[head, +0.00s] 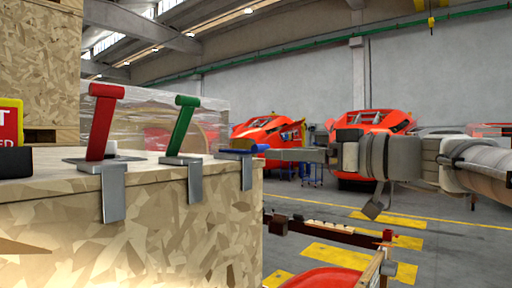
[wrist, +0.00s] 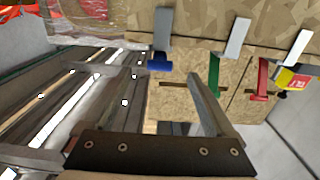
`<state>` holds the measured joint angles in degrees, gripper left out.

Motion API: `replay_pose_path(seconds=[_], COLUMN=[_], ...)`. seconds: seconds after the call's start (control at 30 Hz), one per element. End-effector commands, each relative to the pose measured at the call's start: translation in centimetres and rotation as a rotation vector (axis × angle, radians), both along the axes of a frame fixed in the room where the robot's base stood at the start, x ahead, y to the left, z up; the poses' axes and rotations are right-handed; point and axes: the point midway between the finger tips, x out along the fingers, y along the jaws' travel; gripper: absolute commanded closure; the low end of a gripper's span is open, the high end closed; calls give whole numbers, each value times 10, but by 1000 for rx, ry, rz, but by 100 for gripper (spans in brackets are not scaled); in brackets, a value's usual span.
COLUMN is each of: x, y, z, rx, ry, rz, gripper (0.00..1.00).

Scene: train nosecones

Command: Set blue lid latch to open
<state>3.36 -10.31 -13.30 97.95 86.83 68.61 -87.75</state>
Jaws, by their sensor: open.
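The blue latch (head: 258,148) lies low and nearly flat at the right end of the wooden crate's top edge, above its metal bracket (head: 246,174). In the wrist view the blue latch (wrist: 160,63) shows just ahead of my fingertips, closer to the left finger. My gripper (head: 284,154) reaches in from the right at about the latch's height, its tips close to the blue end. In the wrist view my gripper (wrist: 172,76) is open with nothing between its fingers. Whether a finger touches the latch I cannot tell.
A green latch (head: 183,125) and a red latch (head: 102,122) stand up on the same crate (head: 150,235), left of the blue one. A red and yellow sign (head: 10,125) is at far left. Red train nosecones (head: 370,125) stand behind.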

Motion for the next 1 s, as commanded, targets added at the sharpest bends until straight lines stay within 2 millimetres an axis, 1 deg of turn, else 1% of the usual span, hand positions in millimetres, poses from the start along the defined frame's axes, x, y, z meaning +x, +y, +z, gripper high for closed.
replay_pose_path(seconds=[0.03, 0.2, 0.4, 0.53, 0.8, 0.87, 1.0], x=[7, 28, 44, 48, 48, 48, 48], y=[10, 37, 56, 62, 63, 63, 62], z=[2, 2, 1, 0, 0, 0, 0], rx=[0, 0, 0, 0, 0, 0, 0], ry=[2, 1, 1, 1, 0, 0, 0], rz=[4, 3, 1, 1, 0, 0, 0], gripper=[10, 10, 10, 10, 10, 19, 44])
